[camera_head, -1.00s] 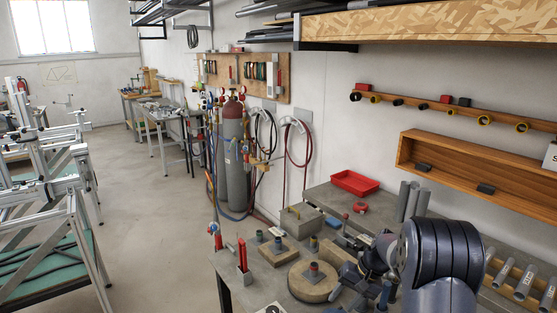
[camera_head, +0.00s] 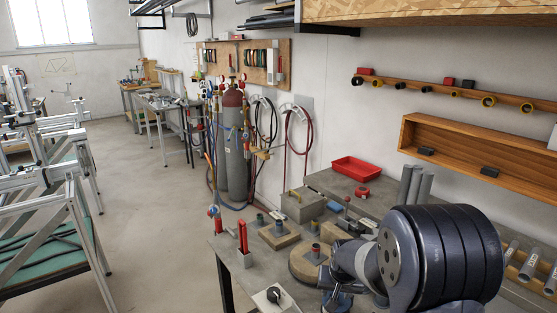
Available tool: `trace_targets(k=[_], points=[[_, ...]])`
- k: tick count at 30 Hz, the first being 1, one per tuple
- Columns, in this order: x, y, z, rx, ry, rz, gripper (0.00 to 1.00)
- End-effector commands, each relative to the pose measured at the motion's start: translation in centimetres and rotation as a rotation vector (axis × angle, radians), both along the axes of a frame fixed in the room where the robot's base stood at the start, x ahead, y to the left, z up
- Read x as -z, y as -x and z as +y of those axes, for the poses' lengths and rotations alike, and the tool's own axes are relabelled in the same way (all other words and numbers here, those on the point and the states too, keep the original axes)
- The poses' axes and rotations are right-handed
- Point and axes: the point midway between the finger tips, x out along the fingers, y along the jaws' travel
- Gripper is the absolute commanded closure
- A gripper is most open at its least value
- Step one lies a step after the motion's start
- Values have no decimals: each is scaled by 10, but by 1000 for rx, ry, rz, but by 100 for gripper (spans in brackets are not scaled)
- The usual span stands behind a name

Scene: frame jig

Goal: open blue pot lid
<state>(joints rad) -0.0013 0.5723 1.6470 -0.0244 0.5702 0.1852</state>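I cannot make out a blue pot or its lid for certain. A black knob (camera_head: 275,295) on a pale flat piece shows at the bottom edge, partly cut off. A small blue block (camera_head: 333,207) lies on the bench behind the grey box. My arm spans the lower right and hides part of the bench. Its wrist reaches down to the left, beside the round wooden base. My gripper's fingers do not show, so I cannot see whether they hold anything.
The grey bench (camera_head: 235,255) carries a square wooden base (camera_head: 280,241), a round wooden base (camera_head: 300,268), a grey box (camera_head: 303,207) and a holder with red handles (camera_head: 243,240). A red tray (camera_head: 356,169) sits at the back.

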Motion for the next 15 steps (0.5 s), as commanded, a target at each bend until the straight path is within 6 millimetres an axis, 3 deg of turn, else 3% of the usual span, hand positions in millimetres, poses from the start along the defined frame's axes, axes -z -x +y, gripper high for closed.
trace_targets(k=[5,6,15], points=[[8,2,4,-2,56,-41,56],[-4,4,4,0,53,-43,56],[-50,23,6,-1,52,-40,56]])
